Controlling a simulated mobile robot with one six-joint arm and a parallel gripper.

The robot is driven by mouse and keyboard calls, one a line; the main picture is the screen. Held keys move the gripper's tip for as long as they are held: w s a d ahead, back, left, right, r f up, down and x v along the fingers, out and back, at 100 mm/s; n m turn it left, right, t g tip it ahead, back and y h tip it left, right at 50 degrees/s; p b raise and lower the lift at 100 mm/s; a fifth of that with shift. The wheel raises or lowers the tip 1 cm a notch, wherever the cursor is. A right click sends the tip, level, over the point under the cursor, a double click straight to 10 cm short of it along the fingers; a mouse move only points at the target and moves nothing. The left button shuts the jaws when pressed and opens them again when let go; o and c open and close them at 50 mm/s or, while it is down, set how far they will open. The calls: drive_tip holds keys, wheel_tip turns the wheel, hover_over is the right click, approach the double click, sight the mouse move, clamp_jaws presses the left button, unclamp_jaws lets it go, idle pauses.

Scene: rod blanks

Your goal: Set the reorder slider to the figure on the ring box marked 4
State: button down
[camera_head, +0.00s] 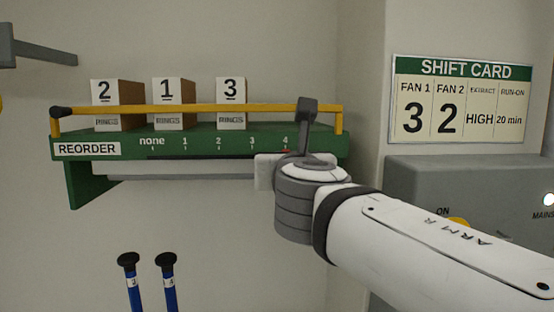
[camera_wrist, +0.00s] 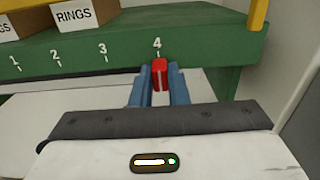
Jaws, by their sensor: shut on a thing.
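The green reorder shelf (camera_head: 215,142) carries a scale reading none, 1, 2, 3, 4 on its front. The red slider knob (camera_wrist: 160,72) is at the mark 4, directly below that figure in the wrist view. My gripper (camera_wrist: 160,84) is shut on the red knob, one blue finger on each side. In the head view my wrist hides most of the knob and the fingers. Ring boxes marked 2 (camera_head: 104,92), 1 (camera_head: 167,91) and 3 (camera_head: 231,90) stand on the shelf. I see no ring box marked 4.
A yellow rail (camera_head: 190,109) runs along the shelf front. Two blue rods with black caps (camera_head: 133,285) stand below. A shift card (camera_head: 461,95) hangs at the right above a grey switch box (camera_head: 460,180).

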drive_tip(key=c, duration=1.8)
unclamp_jaws()
drive_tip(key=shift+d, duration=0.1)
drive_tip(key=shift+o, duration=1.4)
drive_tip(key=shift+d, duration=0.25)
drive_tip(key=shift+o, duration=0.6)
drive_tip(key=shift+a, duration=0.15)
drive_tip(key=s, duration=0.7)
drive_tip(key=shift+s+b, duration=0.35)
drive_tip(key=shift+b, duration=0.05)
